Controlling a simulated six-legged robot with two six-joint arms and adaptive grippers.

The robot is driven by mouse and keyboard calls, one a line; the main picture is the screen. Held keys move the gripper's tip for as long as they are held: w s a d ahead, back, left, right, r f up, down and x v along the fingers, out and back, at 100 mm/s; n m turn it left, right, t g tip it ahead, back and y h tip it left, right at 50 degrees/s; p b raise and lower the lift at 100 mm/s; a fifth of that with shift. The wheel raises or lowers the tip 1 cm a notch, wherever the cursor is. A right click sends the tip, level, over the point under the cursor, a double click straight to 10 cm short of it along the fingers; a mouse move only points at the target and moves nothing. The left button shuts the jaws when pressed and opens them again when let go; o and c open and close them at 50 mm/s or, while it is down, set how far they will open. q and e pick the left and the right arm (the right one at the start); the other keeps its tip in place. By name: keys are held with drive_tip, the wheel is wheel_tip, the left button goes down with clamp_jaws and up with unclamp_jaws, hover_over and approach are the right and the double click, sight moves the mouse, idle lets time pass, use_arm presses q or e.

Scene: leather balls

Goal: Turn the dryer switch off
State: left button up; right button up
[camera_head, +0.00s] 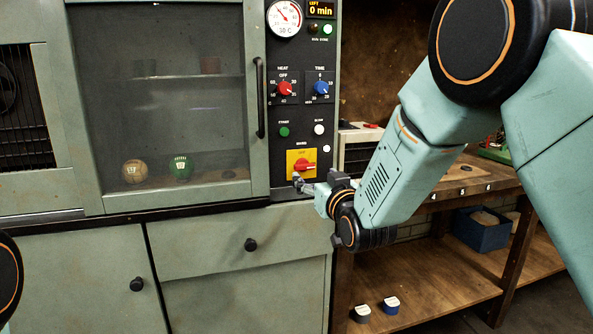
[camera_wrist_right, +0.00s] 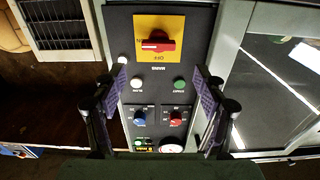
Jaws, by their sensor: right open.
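The dryer's red rotary switch (camera_head: 304,165) sits on a yellow plate (camera_head: 291,156) low on the dark control panel. In the right wrist view, which is upside down, the red switch (camera_wrist_right: 160,44) lies sideways, its white-marked end toward letters that look like ON. OFF letters seem to stand on the plate's other side. My right gripper (camera_head: 300,183) is just below the yellow plate in the head view. In the wrist view my right gripper (camera_wrist_right: 160,80) is open and empty, its fingers spread, the switch beyond the tips. My left gripper is out of view.
Above the switch are green (camera_head: 284,132) and white buttons, a red HEAT knob (camera_head: 285,89) and a blue TIME knob (camera_head: 321,88). A wooden bench (camera_head: 470,195) stands at right.

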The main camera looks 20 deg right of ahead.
sight(306, 166)
drive_tip(key=w, duration=0.3)
drive_tip(key=w+b, duration=0.1)
drive_tip(key=w, duration=0.3)
drive_tip(key=shift+d+f, duration=0.15)
drive_tip(key=shift+w, duration=0.4)
drive_tip(key=c, duration=1.2)
drive_tip(key=shift+o, duration=0.2)
